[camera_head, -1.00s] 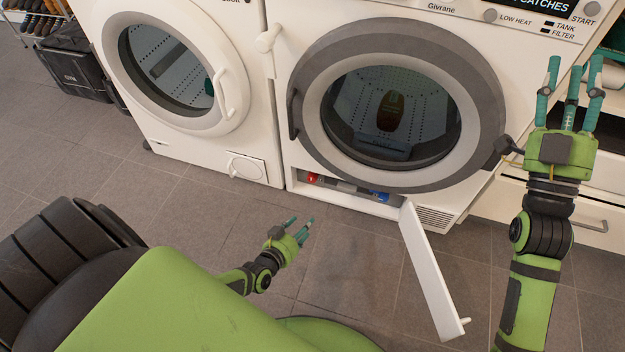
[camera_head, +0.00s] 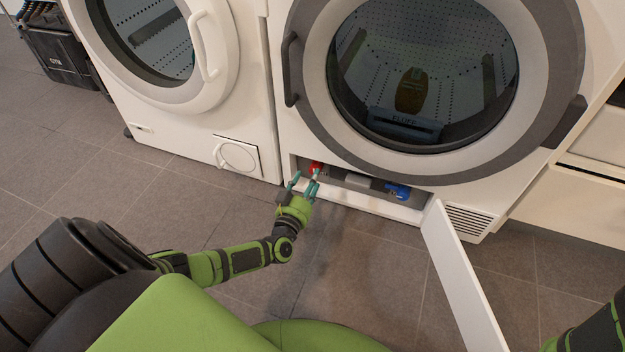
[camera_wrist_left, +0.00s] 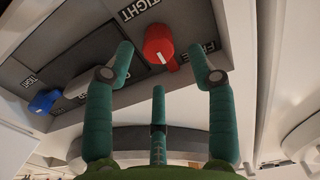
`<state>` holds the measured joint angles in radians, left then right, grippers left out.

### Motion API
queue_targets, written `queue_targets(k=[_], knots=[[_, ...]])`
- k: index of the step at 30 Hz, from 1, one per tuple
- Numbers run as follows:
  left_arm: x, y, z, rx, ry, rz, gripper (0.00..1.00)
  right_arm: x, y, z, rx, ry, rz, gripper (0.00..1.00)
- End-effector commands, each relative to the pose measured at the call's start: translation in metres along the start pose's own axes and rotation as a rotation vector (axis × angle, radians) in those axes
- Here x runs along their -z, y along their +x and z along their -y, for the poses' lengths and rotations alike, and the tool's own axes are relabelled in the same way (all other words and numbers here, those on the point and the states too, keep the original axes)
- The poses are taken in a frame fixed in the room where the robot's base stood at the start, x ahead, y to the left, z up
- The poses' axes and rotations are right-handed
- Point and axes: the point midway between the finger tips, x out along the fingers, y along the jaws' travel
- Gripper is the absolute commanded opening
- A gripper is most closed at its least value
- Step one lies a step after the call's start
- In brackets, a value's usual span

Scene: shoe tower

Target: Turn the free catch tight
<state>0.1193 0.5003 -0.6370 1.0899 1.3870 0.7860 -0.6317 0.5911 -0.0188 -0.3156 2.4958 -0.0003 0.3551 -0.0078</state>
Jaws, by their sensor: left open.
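A red catch (camera_head: 315,166) sits at the left of the open low recess under the right-hand machine's door. A blue catch (camera_head: 397,191) sits at its right. My left gripper (camera_head: 305,181) is open in front of the red catch. In the left wrist view, the red catch (camera_wrist_left: 158,43) lies between and beyond the spread fingers, with TIGHT and FREE labels on either side. The blue catch (camera_wrist_left: 43,101) is farther left there, near another TIGHT label. My right gripper is out of view.
A white flap (camera_head: 462,270) hangs open at the right of the recess. A grey part (camera_head: 356,180) lies between the catches. The round door (camera_head: 430,75) above is shut. A second white machine (camera_head: 190,110) stands to the left. The floor in front is clear.

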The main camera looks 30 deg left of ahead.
Motion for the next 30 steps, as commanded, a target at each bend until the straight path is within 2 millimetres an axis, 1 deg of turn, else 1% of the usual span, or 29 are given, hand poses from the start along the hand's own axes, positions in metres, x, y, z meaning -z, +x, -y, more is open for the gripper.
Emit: queue_targets(k=[1, 6, 10, 16, 17, 18, 20, 21, 30], knots=[[-0.004, 0.009, 0.000, -0.001, 0.001, -0.002, 0.56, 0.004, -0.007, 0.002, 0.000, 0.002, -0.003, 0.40], [-0.003, 0.025, 0.000, -0.001, 0.002, 0.001, 0.56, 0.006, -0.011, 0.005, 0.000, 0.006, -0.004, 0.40], [-0.001, 0.029, 0.000, 0.000, 0.002, 0.001, 0.56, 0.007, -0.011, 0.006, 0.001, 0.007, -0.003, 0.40], [-0.001, 0.029, 0.000, 0.000, 0.001, 0.002, 0.56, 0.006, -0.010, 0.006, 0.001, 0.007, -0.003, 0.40], [-0.001, 0.029, 0.000, 0.000, 0.001, 0.002, 0.44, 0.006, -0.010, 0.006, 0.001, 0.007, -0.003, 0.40], [-0.001, 0.028, 0.000, -0.001, 0.001, 0.002, 0.28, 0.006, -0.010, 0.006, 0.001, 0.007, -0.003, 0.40], [-0.001, 0.028, 0.000, 0.000, 0.001, 0.002, 0.04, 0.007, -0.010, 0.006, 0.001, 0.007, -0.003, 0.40], [-0.001, 0.029, 0.000, 0.000, 0.001, 0.001, 0.01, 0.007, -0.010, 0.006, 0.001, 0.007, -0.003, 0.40], [0.001, 0.029, 0.001, 0.002, 0.016, -0.001, 0.01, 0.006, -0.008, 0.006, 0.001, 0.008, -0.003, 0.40]])
